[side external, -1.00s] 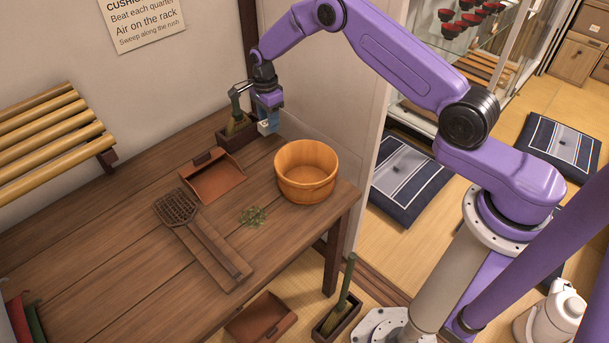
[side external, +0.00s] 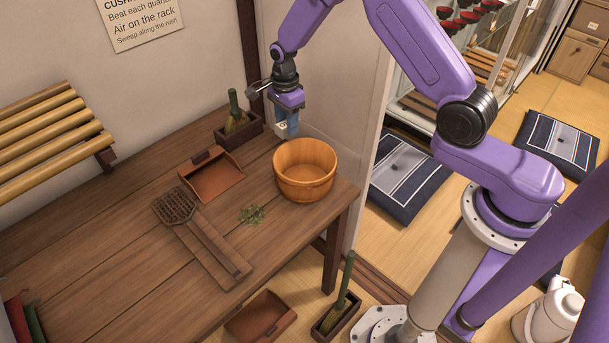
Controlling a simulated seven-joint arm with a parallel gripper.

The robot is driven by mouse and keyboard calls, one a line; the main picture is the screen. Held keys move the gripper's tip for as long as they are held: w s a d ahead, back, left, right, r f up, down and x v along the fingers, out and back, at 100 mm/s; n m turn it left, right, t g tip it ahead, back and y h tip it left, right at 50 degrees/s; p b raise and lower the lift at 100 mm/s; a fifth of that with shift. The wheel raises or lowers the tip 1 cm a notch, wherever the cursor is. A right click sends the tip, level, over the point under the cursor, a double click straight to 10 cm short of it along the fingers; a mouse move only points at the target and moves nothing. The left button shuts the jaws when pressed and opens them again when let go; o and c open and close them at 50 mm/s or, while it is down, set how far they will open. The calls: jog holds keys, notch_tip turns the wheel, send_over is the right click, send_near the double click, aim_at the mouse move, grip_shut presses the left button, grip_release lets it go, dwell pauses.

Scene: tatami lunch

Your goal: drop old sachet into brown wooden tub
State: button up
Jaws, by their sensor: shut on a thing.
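The brown wooden tub (side external: 306,184) stands upright near the right end of the wooden table, open at the top; its visible inside looks empty. My gripper (side external: 286,130) points down just behind and above the tub's far left rim, apart from it. It is shut on a small pale thing (side external: 281,131) at its fingertips, which I take to be the old sachet. The fingers hide much of it, so its shape is unclear.
A brush in a dark box (side external: 238,128) stands behind. The wall (side external: 180,90) is close behind.

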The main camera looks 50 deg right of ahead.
jog(key=s+r, duration=0.2)
jog(key=s, duration=0.6)
jog(key=shift+s+f, duration=0.15)
jog(key=shift+f, duration=2.8)
jog(key=o, duration=1.1)
jog(key=shift+r, duration=0.1)
notch_tip(320, 180, up, 17)
jog(key=shift+r, duration=0.15)
